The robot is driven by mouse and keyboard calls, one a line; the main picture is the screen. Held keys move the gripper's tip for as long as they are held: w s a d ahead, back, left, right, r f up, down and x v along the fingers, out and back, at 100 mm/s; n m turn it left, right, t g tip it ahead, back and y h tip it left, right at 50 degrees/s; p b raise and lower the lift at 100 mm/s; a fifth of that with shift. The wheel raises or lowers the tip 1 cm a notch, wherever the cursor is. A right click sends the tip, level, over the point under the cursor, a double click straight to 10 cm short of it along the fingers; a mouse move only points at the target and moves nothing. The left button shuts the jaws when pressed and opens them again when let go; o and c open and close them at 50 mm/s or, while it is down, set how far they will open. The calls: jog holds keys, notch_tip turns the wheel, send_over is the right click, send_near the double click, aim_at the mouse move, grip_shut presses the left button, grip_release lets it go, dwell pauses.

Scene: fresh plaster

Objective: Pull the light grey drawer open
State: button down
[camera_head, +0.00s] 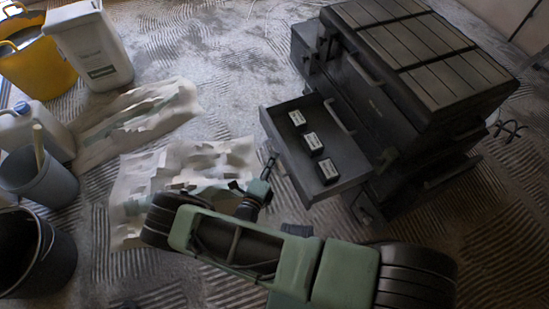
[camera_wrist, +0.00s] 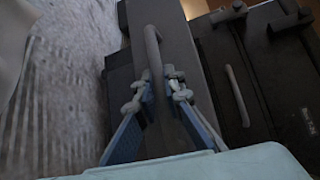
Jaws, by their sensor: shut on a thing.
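The drawer (camera_head: 275,130) stands open from the dark cabinet and looks dark grey in this light. Three small dark boxes with pale labels, one of them this box (camera_head: 329,170), lie inside it. In the wrist view the drawer's front (camera_wrist: 180,50) carries a grey bar handle (camera_wrist: 152,45). My gripper (camera_wrist: 160,92) has its blue fingers on either side of the handle and is shut on it. In the head view my gripper (camera_head: 269,167) is small and dark at the drawer's outer face, and the handle is hidden there.
The cabinet (camera_head: 440,60) has a slatted top and other closed fronts with handles, one (camera_wrist: 237,95) beside the drawer. Crumpled pale sheets (camera_head: 185,155) lie on the ridged floor left of the drawer. Buckets (camera_head: 40,180) and containers (camera_head: 90,45) stand at the far left.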

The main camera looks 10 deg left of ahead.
jog(key=shift+s+a, duration=0.2)
jog(key=shift+a, duration=0.1)
jog(key=c, duration=2.3)
grip_release()
jog(key=s, duration=0.5)
jog(key=s+a+r, duration=0.1)
jog(key=s, duration=0.1)
jog(key=shift+s, duration=0.2)
jog(key=shift+r, duration=0.1)
